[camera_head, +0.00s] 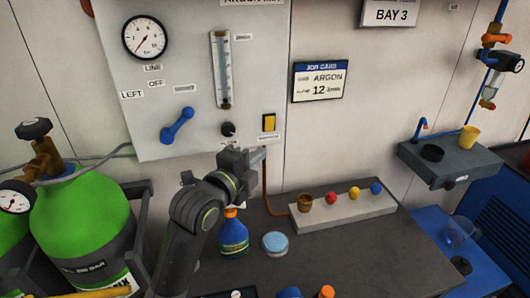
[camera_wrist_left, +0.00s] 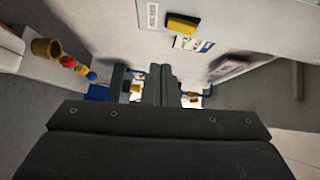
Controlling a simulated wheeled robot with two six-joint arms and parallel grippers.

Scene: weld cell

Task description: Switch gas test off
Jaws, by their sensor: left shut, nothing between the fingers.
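The grey gas panel (camera_head: 200,60) is on the wall. A yellow rocker switch (camera_head: 269,122) in a dark frame sits at its lower right, above a small label too blurred to read. The yellow switch (camera_wrist_left: 182,23) also shows at the top of the left wrist view. I cannot tell which way it is tipped. My left gripper (camera_head: 244,160) is shut and empty, below and left of the switch, near the panel's lower edge and apart from the switch. Its fingers (camera_wrist_left: 150,86) show in the middle of the left wrist view. My right gripper is not in view.
The panel carries a round gauge (camera_head: 146,37), a flow tube (camera_head: 222,70), a black knob (camera_head: 228,129) and a blue lever (camera_head: 178,126). A blue bottle (camera_head: 233,236) and a tin (camera_head: 275,244) stand below my gripper. A white rack (camera_head: 345,215) with coloured caps is right. Green cylinders (camera_head: 82,220) stand left.

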